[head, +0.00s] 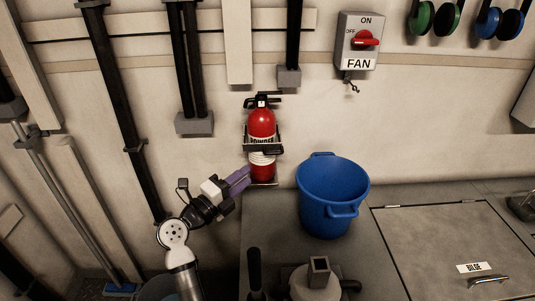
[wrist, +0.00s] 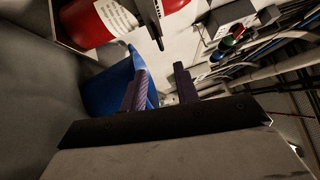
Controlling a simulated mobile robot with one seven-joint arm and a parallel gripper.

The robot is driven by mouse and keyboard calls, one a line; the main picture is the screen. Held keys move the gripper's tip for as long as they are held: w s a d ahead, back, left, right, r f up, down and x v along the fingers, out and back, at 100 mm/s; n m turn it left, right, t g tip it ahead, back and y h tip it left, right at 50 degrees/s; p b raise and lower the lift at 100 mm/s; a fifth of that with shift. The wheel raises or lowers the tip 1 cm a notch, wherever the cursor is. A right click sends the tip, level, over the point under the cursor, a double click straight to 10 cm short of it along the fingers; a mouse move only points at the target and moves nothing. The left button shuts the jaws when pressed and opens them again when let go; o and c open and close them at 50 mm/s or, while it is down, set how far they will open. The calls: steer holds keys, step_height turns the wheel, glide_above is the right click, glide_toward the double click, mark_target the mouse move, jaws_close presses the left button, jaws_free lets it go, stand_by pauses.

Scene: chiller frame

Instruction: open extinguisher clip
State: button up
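The red fire extinguisher (head: 262,124) hangs upright on the wall in a bracket, with a black handle on top and a white label low on its body. The dark clip (head: 264,147) runs across its middle; whether it is latched is too small to tell. My gripper (head: 243,174) has purple fingers and is just left of the extinguisher's lower part, below the clip. In the wrist view the fingers (wrist: 160,72) stand apart with nothing between them. The extinguisher (wrist: 88,22) shows there at top left, with the dark clip (wrist: 150,22) beside it, beyond the fingertips.
A blue bucket (head: 325,205) stands on the grey counter (head: 275,235) right of the extinguisher. The bilge hatch (head: 440,240) lies further right. A fan switch box (head: 357,42) and black pipes (head: 118,90) are on the wall.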

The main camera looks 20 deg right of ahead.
mark_target(264, 147)
steer(key=p+x, duration=0.2)
steer(key=x, duration=0.9)
steer(key=shift+w, duration=0.1)
jaws_close()
